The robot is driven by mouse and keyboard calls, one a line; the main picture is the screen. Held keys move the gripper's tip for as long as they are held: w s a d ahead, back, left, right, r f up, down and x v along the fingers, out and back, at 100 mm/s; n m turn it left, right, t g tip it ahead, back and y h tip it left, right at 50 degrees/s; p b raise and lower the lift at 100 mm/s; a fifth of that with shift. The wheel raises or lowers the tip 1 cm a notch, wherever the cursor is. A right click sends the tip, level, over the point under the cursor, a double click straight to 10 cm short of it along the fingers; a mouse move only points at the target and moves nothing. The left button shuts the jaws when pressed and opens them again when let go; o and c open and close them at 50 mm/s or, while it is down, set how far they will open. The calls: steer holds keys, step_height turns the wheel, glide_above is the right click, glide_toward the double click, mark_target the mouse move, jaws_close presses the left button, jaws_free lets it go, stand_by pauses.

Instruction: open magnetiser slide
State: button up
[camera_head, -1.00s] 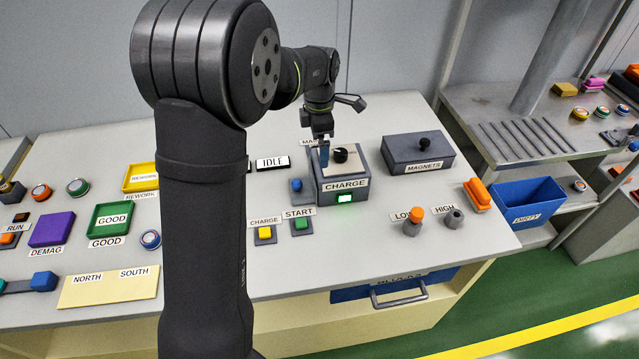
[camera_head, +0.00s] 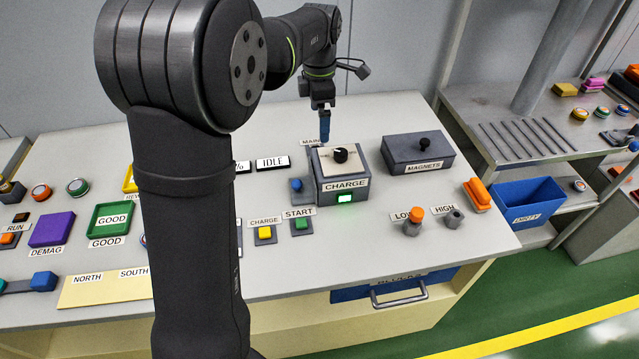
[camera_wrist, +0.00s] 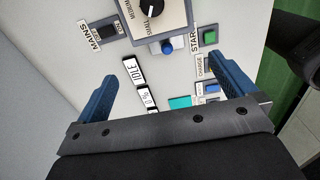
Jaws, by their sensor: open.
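The magnetiser is a grey box (camera_head: 340,186) with a CHARGE label, a lit green display and a black dial on its pale top. A small blue knob (camera_head: 296,185) sits low at its left side; I take this as the slide's handle. In the wrist view the blue knob (camera_wrist: 168,47) shows beyond the fingertips, beside the box with the dial (camera_wrist: 152,8). My gripper (camera_head: 324,138) is above the bench behind the box's back left edge, apart from it. Its blue fingers (camera_wrist: 168,73) are spread and empty.
The IDLE display (camera_head: 273,163) lies left of the box. The yellow CHARGE button (camera_head: 265,233) and green START button (camera_head: 301,223) are in front. The MAGNETS box (camera_head: 418,153) stands to the right. LOW (camera_head: 412,222) and HIGH (camera_head: 453,218) posts stand front right.

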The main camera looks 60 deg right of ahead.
steer(key=shift+r, duration=0.95)
